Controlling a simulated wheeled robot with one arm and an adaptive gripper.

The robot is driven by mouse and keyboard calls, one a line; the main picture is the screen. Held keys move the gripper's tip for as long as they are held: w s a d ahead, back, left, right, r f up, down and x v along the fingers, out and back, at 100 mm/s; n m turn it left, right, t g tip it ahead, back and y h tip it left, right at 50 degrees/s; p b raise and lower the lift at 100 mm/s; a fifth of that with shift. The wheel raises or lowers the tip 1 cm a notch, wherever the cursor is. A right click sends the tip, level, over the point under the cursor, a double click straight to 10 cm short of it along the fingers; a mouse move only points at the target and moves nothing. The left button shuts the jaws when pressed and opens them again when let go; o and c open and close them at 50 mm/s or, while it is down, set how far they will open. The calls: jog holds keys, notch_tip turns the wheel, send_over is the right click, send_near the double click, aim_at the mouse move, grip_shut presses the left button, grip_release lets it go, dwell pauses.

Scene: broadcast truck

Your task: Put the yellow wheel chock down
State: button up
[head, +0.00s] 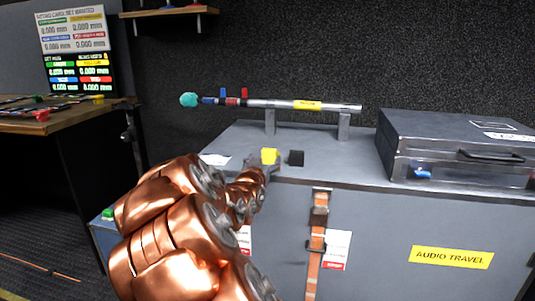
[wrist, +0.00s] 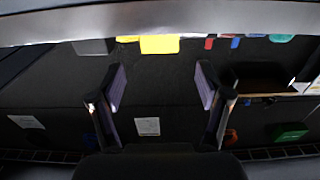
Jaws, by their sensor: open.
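The yellow wheel chock (head: 269,156) sits on the grey case top (head: 340,165) near its front edge, just beyond the end of my copper-coloured arm. My gripper (head: 262,168) is small and partly hidden by the arm in the head view. In the wrist view my gripper (wrist: 162,88) has its two fingers spread wide with nothing between them. The yellow chock (wrist: 160,45) shows there above the gap, apart from the fingertips. Its full shape and underside are hidden.
Behind, a pole (head: 270,103) with a teal tip rests on two stands. A grey equipment case (head: 450,165) occupies the right. A wooden desk (head: 50,120) stands far left.

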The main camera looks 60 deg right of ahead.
jog(key=shift+v, duration=2.3)
